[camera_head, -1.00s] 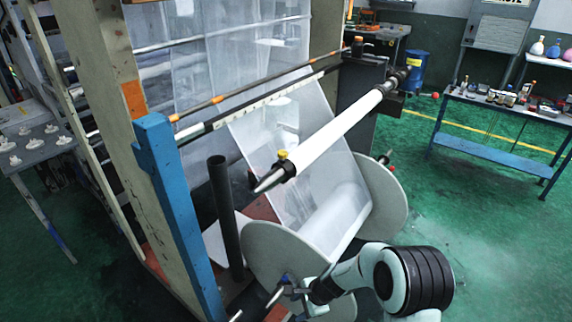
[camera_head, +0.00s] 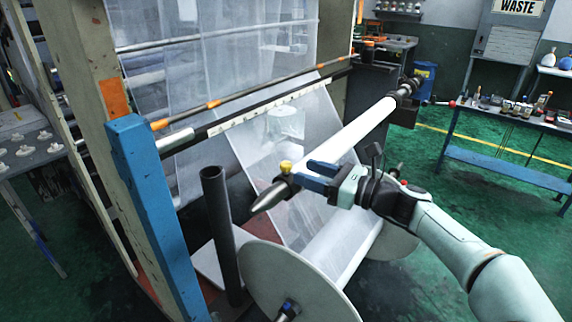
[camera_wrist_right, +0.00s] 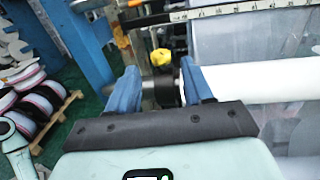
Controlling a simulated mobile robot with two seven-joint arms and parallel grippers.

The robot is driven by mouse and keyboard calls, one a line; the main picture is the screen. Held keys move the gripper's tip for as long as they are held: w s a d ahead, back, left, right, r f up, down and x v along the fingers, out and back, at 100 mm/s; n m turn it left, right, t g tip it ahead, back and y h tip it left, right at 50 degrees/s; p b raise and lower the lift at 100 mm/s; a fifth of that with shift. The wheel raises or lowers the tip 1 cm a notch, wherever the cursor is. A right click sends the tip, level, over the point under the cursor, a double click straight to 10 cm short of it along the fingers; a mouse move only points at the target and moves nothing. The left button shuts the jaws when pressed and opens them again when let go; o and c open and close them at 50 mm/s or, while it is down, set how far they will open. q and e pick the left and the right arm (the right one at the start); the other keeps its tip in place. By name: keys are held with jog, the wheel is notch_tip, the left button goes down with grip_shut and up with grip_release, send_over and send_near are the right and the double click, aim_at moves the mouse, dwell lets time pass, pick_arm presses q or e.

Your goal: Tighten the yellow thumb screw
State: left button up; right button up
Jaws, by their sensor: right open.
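The yellow thumb screw (camera_head: 286,167) stands on a black collar (camera_head: 291,180) near the tapered end of the white roller bar (camera_head: 345,133). My right gripper (camera_head: 304,174) is open, with its blue fingers pointing at the collar from the right. In the right wrist view, the thumb screw (camera_wrist_right: 160,57) shows beyond and between the two blue fingertips (camera_wrist_right: 160,80), above the dark collar. I see no clear contact between the fingers and the screw. My left gripper is not in view.
A blue post (camera_head: 158,215) and a dark upright tube (camera_head: 221,235) stand left of the bar. A large film reel with a pale disc (camera_head: 285,285) sits below. A blue workbench (camera_head: 500,155) with small items is at the right, with green floor before it.

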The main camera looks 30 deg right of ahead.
aim_at(286, 163)
jog(key=x, duration=0.6)
jog(key=shift+w+a, duration=0.15)
jog(key=shift+w, duration=0.25)
jog(key=c, duration=0.9)
